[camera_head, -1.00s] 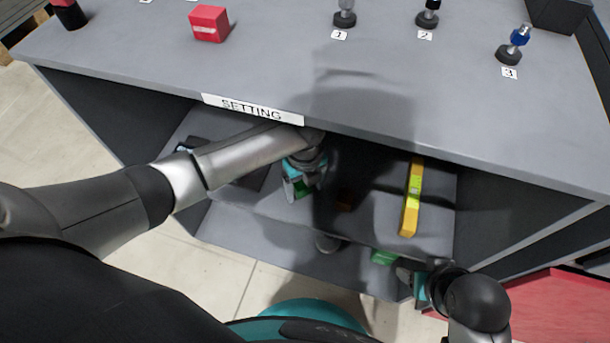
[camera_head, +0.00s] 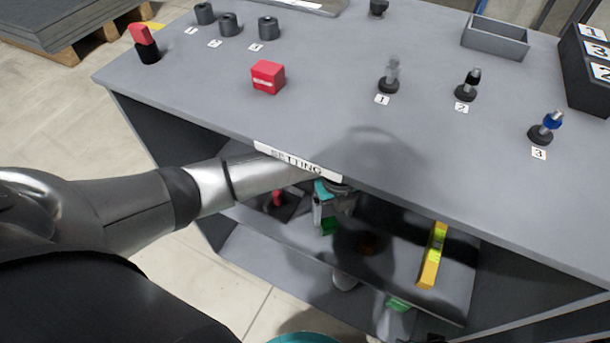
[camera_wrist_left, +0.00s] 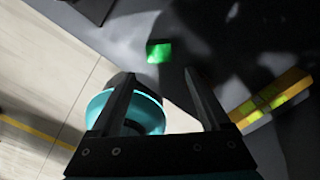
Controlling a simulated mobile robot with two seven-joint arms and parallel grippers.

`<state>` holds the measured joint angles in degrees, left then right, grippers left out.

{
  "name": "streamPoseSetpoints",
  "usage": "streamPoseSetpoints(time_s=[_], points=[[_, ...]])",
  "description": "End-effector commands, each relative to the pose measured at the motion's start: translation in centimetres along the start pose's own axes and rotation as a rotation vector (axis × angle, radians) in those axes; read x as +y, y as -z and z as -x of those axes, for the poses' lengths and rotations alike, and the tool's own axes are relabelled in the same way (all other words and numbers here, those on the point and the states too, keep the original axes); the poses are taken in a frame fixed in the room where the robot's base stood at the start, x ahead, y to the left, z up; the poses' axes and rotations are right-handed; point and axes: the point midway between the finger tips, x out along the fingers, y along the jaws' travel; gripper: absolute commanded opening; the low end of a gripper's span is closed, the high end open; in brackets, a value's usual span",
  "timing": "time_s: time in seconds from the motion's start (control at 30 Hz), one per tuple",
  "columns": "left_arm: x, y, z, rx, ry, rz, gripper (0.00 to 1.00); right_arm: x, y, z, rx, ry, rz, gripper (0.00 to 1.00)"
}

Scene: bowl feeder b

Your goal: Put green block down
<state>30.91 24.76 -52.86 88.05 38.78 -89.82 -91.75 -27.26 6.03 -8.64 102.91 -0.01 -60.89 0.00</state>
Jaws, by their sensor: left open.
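The green block (camera_head: 328,226) is on the upper shelf under the tabletop, just below my left gripper (camera_head: 324,212). In the left wrist view the green block (camera_wrist_left: 159,51) lies on the grey shelf just beyond the fingertips, between their lines. My left gripper (camera_wrist_left: 156,77) is open, with an empty gap between its two dark fingers. My right gripper does not show.
A yellow level (camera_head: 432,256) lies on the shelf to the right. Another green piece (camera_head: 398,304) is lower down. A red knob-like thing (camera_head: 278,199) is left of the gripper. The tabletop (camera_head: 330,110) overhangs the shelf and holds a red box (camera_head: 268,77) and several numbered parts.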

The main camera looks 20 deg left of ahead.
Motion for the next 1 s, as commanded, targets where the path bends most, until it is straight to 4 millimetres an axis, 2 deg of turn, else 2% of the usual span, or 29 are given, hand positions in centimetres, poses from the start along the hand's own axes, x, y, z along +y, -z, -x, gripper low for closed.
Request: streamPoseSetpoints(time_s=[0.13,0.23,0.33,0.47,0.57,0.67,0.7,0.8,0.9,1.0], points=[[-0.6,1.5,-0.3,0.018,0.048,0.07,0.8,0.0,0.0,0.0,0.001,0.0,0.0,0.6],[-1.7,3.9,-0.4,0.054,0.138,0.227,0.8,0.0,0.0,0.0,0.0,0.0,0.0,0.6],[-2.8,6.3,0.0,0.113,0.255,0.474,0.8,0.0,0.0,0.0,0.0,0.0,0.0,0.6],[-2.8,7.5,0.2,0.193,0.373,0.861,0.8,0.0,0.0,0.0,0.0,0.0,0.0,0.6],[-0.7,7.3,-1.2,0.232,0.399,1.188,0.8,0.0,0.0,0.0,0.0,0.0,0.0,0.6],[3.0,7.1,-4.3,0.235,0.375,1.518,0.8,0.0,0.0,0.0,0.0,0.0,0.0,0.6],[4.8,7.1,-5.5,0.225,0.359,1.638,0.8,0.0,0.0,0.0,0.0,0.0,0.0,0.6],[9.2,7.5,-8.3,0.188,0.323,1.892,0.8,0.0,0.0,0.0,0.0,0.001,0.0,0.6],[12.6,7.9,-10.0,0.148,0.3,2.065,0.8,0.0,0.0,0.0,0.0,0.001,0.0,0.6],[14.7,8.2,-10.9,0.121,0.289,2.16,0.8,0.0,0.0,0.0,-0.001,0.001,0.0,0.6]])
